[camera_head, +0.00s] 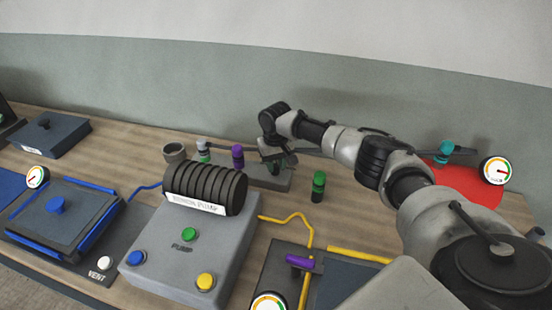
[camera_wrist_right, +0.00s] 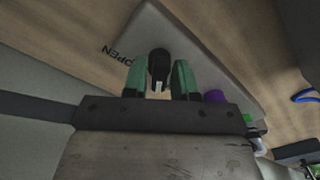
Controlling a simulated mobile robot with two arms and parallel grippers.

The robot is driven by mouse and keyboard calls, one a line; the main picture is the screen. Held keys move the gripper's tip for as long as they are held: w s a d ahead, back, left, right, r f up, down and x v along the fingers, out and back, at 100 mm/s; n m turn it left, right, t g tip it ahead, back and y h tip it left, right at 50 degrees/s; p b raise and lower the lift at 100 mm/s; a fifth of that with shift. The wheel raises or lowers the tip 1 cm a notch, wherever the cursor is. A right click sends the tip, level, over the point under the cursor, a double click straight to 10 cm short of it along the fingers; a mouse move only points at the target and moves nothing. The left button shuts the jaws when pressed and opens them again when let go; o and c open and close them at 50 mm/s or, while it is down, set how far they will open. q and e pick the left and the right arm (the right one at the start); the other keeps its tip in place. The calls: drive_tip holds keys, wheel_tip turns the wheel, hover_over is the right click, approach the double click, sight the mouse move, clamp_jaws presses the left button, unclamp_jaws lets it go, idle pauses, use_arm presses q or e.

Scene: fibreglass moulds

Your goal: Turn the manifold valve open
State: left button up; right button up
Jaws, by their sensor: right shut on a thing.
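The manifold (camera_head: 268,178) is a long grey block on the bench behind the pump. In the right wrist view its grey top (camera_wrist_right: 205,65) shows, with the word OPEN printed at its left side. A black valve handle (camera_wrist_right: 158,62) stands up between the two green-padded fingers of my right gripper (camera_wrist_right: 158,82). My right gripper is shut on this handle. In the head view my right gripper (camera_head: 277,160) is over the manifold and largely hides the handle. My left gripper is not in view.
A purple-capped fitting (camera_head: 238,156) stands left of my right gripper. A green-capped bottle (camera_head: 318,185) stands to its right. The grey pump (camera_head: 190,245) is in front.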

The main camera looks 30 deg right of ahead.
drive_tip(key=m+p, duration=0.3)
drive_tip(key=p, duration=0.1)
drive_tip(key=shift+a+r+m, duration=0.15)
drive_tip(key=shift+r+m, duration=0.1)
drive_tip(key=shift+m, duration=0.05)
drive_tip(key=m+p, duration=0.3)
drive_tip(key=m, duration=0.1)
drive_tip(key=shift+w+m, duration=0.15)
drive_tip(key=shift+m, duration=0.15)
drive_tip(key=m+p, duration=0.1)
drive_tip(key=m, duration=0.2)
drive_tip(key=shift+w+f+m+p, duration=0.1)
drive_tip(key=shift+m+p, duration=0.2)
drive_tip(key=shift+p, duration=0.1)
drive_tip(key=shift+w+m+p, duration=0.15)
drive_tip(key=shift+m+p, duration=0.35)
drive_tip(key=shift+m, duration=1.7)
drive_tip(key=o, duration=0.7)
drive_tip(key=shift+f, duration=0.1)
drive_tip(key=shift+o, duration=0.2)
